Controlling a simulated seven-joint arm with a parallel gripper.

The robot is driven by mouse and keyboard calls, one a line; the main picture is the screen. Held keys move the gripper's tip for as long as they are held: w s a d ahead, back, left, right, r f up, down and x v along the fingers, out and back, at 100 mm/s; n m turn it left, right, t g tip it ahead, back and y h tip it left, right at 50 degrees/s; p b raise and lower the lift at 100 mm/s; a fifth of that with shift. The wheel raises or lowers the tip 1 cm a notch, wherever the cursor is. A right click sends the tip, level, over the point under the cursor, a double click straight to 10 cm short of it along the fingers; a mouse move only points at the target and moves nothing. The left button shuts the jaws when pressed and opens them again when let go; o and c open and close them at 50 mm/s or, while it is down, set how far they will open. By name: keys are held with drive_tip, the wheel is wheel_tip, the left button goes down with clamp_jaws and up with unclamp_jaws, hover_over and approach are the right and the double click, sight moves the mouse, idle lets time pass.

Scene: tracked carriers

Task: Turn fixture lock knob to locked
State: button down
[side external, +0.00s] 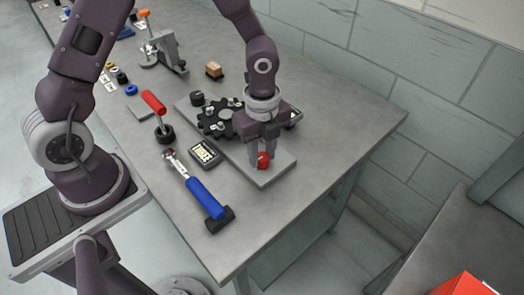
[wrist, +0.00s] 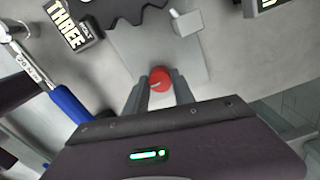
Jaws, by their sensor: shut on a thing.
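The fixture lock knob is a small red knob (side external: 263,160) near the front end of a grey fixture plate (side external: 273,176). In the wrist view the red knob (wrist: 160,80) sits between my two fingertips, with a thin pale mark on its top. My gripper (side external: 262,158) points down and is shut on the knob; it also shows in the wrist view (wrist: 159,88). A black toothed sprocket (side external: 213,118) lies on the same plate behind the gripper. The fingers hide part of the knob's sides, and I cannot tell its lock position.
A blue-handled torque wrench (side external: 204,197), a black display box (side external: 205,153) and a red-handled tool (side external: 154,103) lie left of the plate. A small wooden-looking block (side external: 213,70) and a grey clamp stand (side external: 168,52) are farther back. The table's right side is clear.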

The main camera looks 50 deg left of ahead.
drive_tip(key=n, duration=0.4)
drive_tip(key=shift+n, duration=0.3)
drive_tip(key=n, duration=0.4)
drive_tip(key=shift+n, duration=0.3)
drive_tip(key=n, duration=0.4)
drive_tip(key=shift+n, duration=2.3)
drive_tip(key=c, duration=1.1)
unclamp_jaws()
drive_tip(key=shift+o, duration=0.2)
